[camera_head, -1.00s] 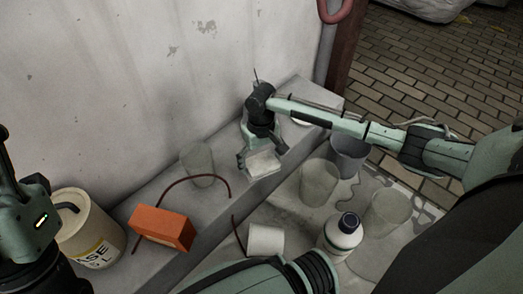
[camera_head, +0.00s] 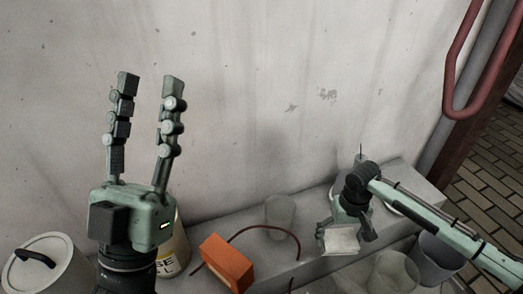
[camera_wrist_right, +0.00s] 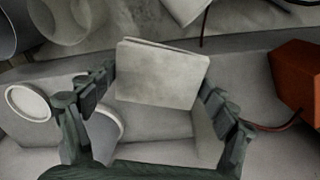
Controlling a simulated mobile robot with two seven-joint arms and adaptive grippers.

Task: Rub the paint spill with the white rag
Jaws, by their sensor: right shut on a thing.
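The white rag (camera_head: 341,240), a folded pale block, is held in my right gripper (camera_head: 346,226) above the concrete ledge. In the right wrist view the rag (camera_wrist_right: 160,74) sits between the fingers of my right gripper (camera_wrist_right: 158,88), which is shut on it. My left gripper (camera_head: 151,84) is open and empty, its fingers pointing up in front of the wall, away from the rag. I cannot pick out the paint spill with certainty. A pale rounded patch (camera_wrist_right: 106,128) lies below the rag in the right wrist view, partly hidden by a finger; I cannot tell what it is.
An orange brick (camera_head: 228,262), a clear cup (camera_head: 280,213) and a thin dark red curved cable (camera_head: 262,228) are on the ledge. A lidded pale pot (camera_head: 42,268) and a labelled container (camera_head: 178,252) stand left. More cups (camera_head: 436,262) stand below the right arm. The wall (camera_head: 280,100) closes the back.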

